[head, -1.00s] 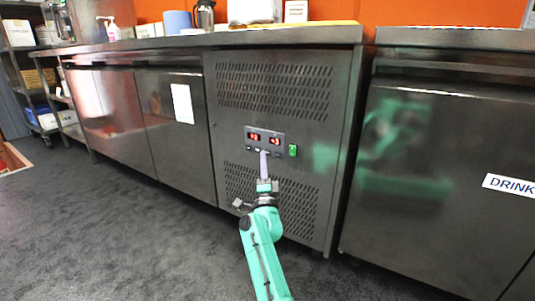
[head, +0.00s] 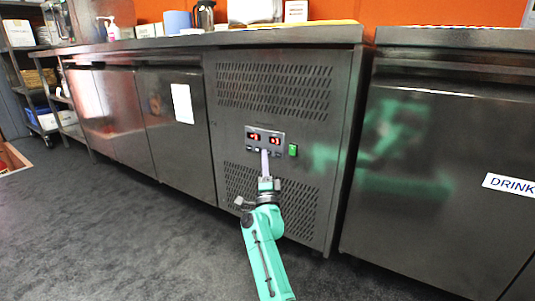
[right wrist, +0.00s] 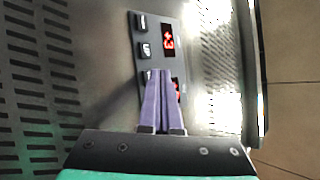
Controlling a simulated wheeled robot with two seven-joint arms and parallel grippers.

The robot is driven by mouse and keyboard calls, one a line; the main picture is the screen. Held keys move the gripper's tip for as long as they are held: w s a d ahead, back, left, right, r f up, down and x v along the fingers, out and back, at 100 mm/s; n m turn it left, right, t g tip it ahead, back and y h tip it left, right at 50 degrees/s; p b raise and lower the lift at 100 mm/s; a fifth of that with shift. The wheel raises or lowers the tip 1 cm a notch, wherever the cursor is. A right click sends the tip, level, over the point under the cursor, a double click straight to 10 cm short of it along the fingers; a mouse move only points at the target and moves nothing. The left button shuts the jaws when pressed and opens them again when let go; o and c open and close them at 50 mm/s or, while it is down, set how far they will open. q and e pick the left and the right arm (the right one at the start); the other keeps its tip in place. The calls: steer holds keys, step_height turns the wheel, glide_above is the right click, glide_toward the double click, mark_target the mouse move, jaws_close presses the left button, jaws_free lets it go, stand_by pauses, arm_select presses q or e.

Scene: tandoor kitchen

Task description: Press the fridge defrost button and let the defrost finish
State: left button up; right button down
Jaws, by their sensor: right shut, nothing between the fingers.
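The fridge control panel (head: 265,139) is a dark strip with two red number displays and a row of small buttons under them. It sits on the vented steel end section of the counter fridge (head: 235,140). My right gripper (head: 264,153) is shut and empty, its pale purple fingertips at the panel's button row. In the right wrist view the fingertips (right wrist: 159,73) overlap the panel near a lower button (right wrist: 147,77) and partly hide one display. The other display (right wrist: 168,41) reads +3. I cannot tell whether the fingertips touch a button. My left gripper is out of view.
A green switch (head: 293,150) sits just right of the panel. A second steel cabinet (head: 430,170) with a DRINK label stands to the right, past a narrow gap. The dark floor (head: 130,230) in front is clear. A wheeled shelf rack (head: 50,95) stands far left.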

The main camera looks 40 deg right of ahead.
steer(key=shift+w+d, duration=0.1)
steer(key=shift+d, duration=0.3)
stand_by(0.3)
steer(key=shift+a, duration=0.1)
steer(key=shift+s+a+p, duration=0.25)
steer(key=shift+a+p, duration=0.15)
steer(key=shift+a, duration=0.3)
steer(key=a+p, duration=0.1)
steer(key=s+a, duration=0.1)
steer(key=a, duration=0.1)
steer(key=a+p, duration=0.1)
steer(key=shift+s+a+p, duration=0.25)
steer(key=shift+a+p, duration=0.1)
steer(key=shift+a, duration=0.05)
